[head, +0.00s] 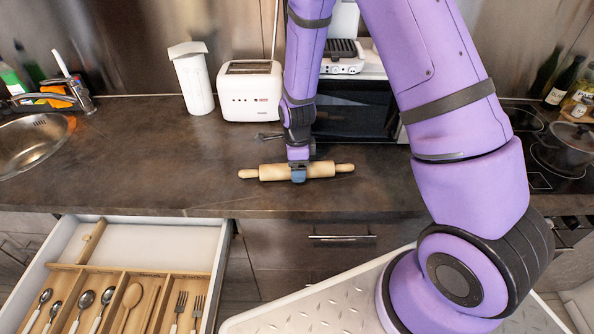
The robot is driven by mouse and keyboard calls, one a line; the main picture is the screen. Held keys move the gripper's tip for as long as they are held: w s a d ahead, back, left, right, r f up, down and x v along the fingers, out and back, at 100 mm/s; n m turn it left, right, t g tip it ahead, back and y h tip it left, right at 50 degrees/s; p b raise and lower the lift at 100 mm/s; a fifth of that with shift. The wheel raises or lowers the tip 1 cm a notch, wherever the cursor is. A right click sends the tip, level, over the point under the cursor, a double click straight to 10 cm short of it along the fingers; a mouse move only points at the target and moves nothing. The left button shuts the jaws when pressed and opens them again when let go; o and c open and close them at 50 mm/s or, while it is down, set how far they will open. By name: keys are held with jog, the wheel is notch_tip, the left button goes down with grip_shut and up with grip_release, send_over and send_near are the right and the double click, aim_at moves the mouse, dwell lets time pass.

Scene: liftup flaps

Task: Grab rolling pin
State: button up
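A light wooden rolling pin (270,173) lies level, left to right, on or just above the dark countertop, near its front edge. Its two handles stick out at left and right. My gripper (299,174) reaches down from above at the middle of the pin. A blue-grey finger covers part of the pin's front side. The far finger is hidden behind the pin and my wrist, so I cannot tell whether the fingers press on the pin or only stand around it.
An open drawer (224,240) with cutlery sticks out below the counter at left. A white toaster (250,92), a white pitcher (192,80) and a dark oven (356,112) stand behind the pin. A sink (30,140) is at left, a pot (566,148) on the hob at right. Counter left of the pin is clear.

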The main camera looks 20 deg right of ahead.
jog(key=shift+f, duration=1.05)
jog(key=c, duration=1.2)
jog(key=shift+r, duration=0.15)
